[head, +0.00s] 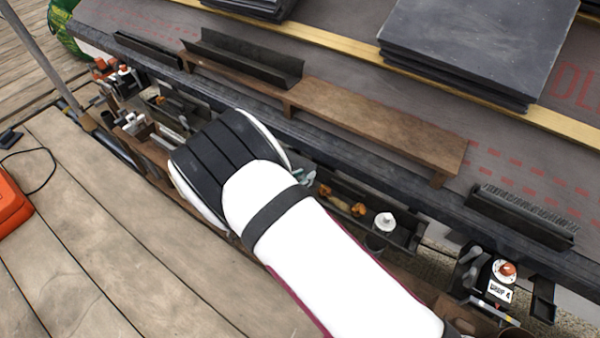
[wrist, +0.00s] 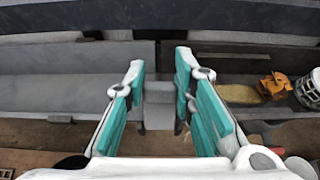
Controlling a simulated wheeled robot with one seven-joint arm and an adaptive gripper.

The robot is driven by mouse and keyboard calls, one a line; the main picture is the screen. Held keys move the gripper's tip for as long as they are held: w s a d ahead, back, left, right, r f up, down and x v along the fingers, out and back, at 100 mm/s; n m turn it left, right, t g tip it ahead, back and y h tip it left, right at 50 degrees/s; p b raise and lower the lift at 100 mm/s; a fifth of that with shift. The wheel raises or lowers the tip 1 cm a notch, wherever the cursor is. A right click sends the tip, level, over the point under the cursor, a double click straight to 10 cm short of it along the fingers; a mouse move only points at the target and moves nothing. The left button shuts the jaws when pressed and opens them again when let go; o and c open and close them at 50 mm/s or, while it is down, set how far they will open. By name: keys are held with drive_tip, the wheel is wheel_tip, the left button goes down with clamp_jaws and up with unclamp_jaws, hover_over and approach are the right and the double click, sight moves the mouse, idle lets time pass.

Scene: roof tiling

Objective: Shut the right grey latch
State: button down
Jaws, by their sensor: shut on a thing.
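My gripper (wrist: 160,85) shows in the wrist view with teal pads on both fingers. It is shut on a small grey block (wrist: 158,105) that looks like a grey latch, at the join between two trough sections. The pictures do not settle whether this is the right latch or whether it stands open or shut. In the head view my white arm and black wrist cover the latch and most of my gripper; only a bit of teal shows beside the wrist.
A trough with orange pieces (head: 358,209) and a white-topped container (head: 385,222) lies right of my wrist. A brown plank shelf (head: 385,125) runs above. A device with an orange knob (head: 504,270) stands at lower right. Slates (head: 470,45) are stacked on the roof. The plank deck (head: 110,240) is mostly clear.

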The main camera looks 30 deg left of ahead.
drive_tip(key=g, duration=0.1)
drive_tip(key=w+g+p, duration=0.1)
drive_tip(key=g, duration=0.1)
drive_tip(key=f+g+p, duration=0.1)
drive_tip(key=shift+w+d+g, duration=0.1)
drive_tip(key=shift+w+g, duration=0.2)
drive_tip(key=shift+w, duration=0.05)
drive_tip(key=shift+w+f+g, duration=0.35)
drive_tip(key=shift+f+g, duration=0.25)
drive_tip(key=shift+g, duration=0.6)
drive_tip(key=shift+w+f+g+y+b, duration=0.15)
drive_tip(key=shift+f+g+y+b, duration=0.3)
drive_tip(key=shift+g, duration=0.75)
drive_tip(key=f+g+b, duration=0.1)
drive_tip(key=g+b, duration=0.1)
drive_tip(key=b, duration=0.1)
drive_tip(key=shift+f+g, duration=0.2)
drive_tip(key=shift+g, duration=0.1)
drive_tip(key=c, duration=1.3)
unclamp_jaws()
drive_tip(key=shift+r, duration=0.1)
